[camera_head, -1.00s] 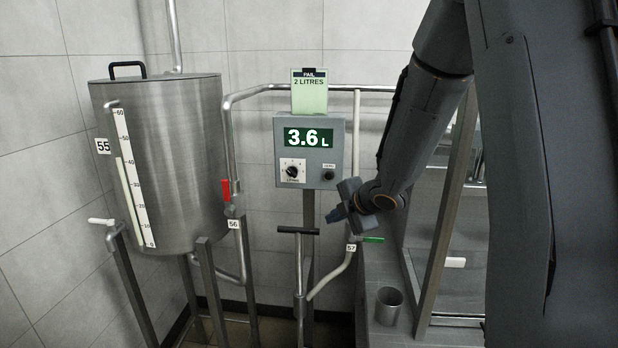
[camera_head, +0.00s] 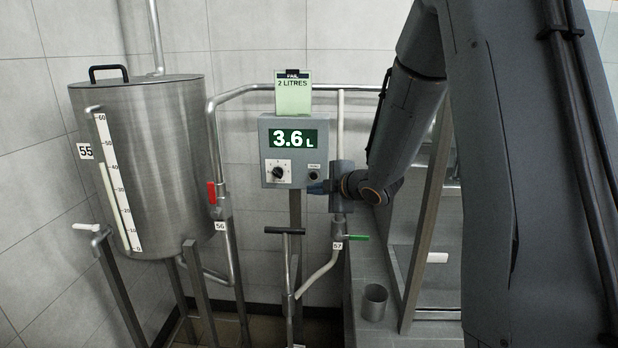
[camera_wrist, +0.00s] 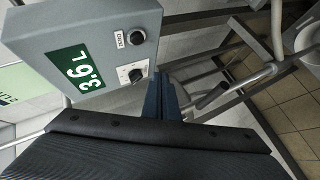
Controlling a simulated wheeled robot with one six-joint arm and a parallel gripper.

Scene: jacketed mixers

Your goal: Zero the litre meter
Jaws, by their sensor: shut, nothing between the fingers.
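The litre meter is a grey box (camera_head: 266,150) on a post, its green display (camera_head: 293,139) reading 3.6 L. Below the display are a black dial (camera_head: 278,172) on a white plate and a small black button (camera_head: 313,170) at the right. In the wrist view the box (camera_wrist: 95,25) appears turned, with the display (camera_wrist: 83,68), the dial (camera_wrist: 136,75) and the button (camera_wrist: 137,37) labelled ZERO. My gripper (camera_head: 315,187) is shut and empty, by the box's lower right corner, just below the button. Its fingers (camera_wrist: 160,90) show in the wrist view; whether they touch the box is unclear.
A green card (camera_head: 293,97) reading "2 LITRES" stands above the meter. A steel tank (camera_head: 165,150) with a level gauge stands at left. Pipes with a red valve handle (camera_head: 211,192), a black handle (camera_head: 285,230) and a green one (camera_head: 357,238) surround the meter. A metal cup (camera_head: 374,302) stands below.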

